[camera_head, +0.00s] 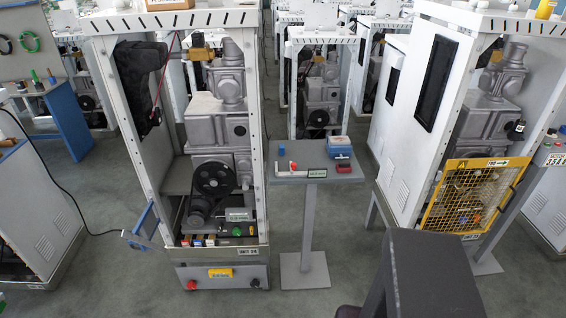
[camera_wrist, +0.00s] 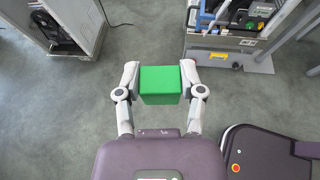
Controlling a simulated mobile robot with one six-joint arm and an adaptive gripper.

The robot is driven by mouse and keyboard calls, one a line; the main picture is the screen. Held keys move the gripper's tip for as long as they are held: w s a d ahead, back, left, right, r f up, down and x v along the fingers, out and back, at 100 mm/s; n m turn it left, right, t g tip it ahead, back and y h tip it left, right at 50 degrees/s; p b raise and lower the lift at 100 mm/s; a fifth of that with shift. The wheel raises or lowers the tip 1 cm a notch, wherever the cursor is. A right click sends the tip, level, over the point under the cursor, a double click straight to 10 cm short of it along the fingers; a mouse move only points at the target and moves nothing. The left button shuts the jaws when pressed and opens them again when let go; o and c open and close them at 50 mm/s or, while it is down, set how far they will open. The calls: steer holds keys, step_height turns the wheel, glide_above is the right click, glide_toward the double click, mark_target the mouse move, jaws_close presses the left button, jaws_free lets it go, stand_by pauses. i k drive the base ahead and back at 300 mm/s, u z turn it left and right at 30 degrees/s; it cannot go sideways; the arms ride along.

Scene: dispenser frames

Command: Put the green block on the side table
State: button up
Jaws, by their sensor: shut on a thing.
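My gripper (camera_wrist: 161,82) is shut on the green block (camera_wrist: 161,86) in the wrist view, with one finger pressed on its left side and one on its right. The block is held above the grey floor. Neither the block nor my gripper shows in the head view. The side table (camera_head: 318,178) is a small grey top on a single post, right of the open dispenser frame in the head view.
On the side table are a blue-and-white box (camera_head: 340,148), a red block (camera_head: 343,168), a small sign and a white angled piece. The dispenser frame (camera_head: 256,130) stands close at its left. A yellow mesh guard (camera_head: 472,195) is at the right. Floor in front is clear.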

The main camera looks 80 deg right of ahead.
mark_target(313, 149)
steer(key=u, duration=0.15)
steer(key=k, duration=1.65)
steer(key=z, duration=2.55)
